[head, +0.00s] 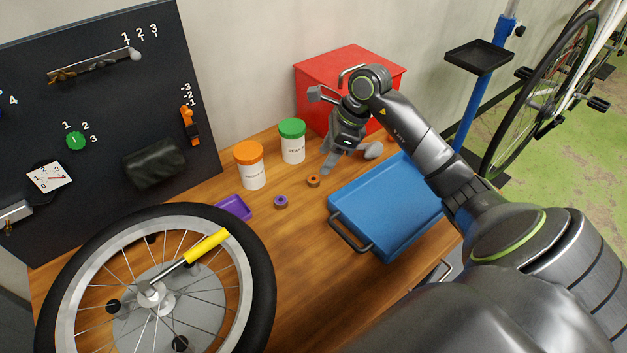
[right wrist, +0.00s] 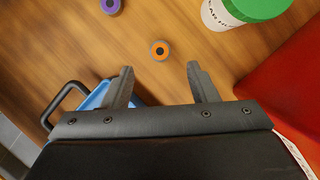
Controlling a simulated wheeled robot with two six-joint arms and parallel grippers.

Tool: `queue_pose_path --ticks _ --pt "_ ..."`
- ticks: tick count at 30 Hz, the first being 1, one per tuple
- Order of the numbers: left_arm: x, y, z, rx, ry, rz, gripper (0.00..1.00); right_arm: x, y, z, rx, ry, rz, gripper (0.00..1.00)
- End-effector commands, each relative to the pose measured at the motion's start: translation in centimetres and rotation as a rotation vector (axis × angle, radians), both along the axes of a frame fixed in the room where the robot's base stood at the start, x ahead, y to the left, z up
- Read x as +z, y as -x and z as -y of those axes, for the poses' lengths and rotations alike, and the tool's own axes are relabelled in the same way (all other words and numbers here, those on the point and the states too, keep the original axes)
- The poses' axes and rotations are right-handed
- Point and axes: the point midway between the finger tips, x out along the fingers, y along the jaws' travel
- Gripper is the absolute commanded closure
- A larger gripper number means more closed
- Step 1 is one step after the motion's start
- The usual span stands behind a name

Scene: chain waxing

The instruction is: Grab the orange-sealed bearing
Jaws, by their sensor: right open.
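The orange-sealed bearing (head: 313,181) is a small dark ring with an orange face, lying flat on the wooden bench. It also shows in the right wrist view (right wrist: 159,50), ahead of the fingers and roughly centred between them, not touched. My right gripper (head: 348,163) is open and empty, above the bench just right of the bearing in the head view; its two fingers also show in the right wrist view (right wrist: 160,80). A purple-sealed bearing (head: 281,202) lies to the left, also seen in the right wrist view (right wrist: 111,6). My left gripper is not in view.
A blue tray (head: 366,193) lies to the right of the bearings, a red box (head: 334,70) behind. Green-lidded (head: 292,142) and orange-lidded (head: 250,165) jars stand at the back. A purple tray (head: 235,207) and a wheel (head: 258,240) are at left. Bench around the bearing is clear.

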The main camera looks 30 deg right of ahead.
Motion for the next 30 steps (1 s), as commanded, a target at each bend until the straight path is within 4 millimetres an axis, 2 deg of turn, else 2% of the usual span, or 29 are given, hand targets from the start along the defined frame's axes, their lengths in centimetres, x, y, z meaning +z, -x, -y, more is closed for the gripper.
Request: queue_pose_path --ticks 8,16,26,30 --pt "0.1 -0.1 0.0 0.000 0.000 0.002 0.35 -2.2 -0.4 -0.7 -0.001 -0.001 -0.002 0.47" --pt "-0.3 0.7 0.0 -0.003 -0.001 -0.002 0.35 -5.8 -1.0 -1.6 -0.001 -0.002 -0.002 0.47" --pt "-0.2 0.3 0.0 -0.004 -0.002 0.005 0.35 -6.5 -1.2 -1.8 0.000 0.001 0.001 0.47" --pt "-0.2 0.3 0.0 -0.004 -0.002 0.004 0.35 -6.5 -1.2 -1.8 0.000 0.001 0.001 0.65"
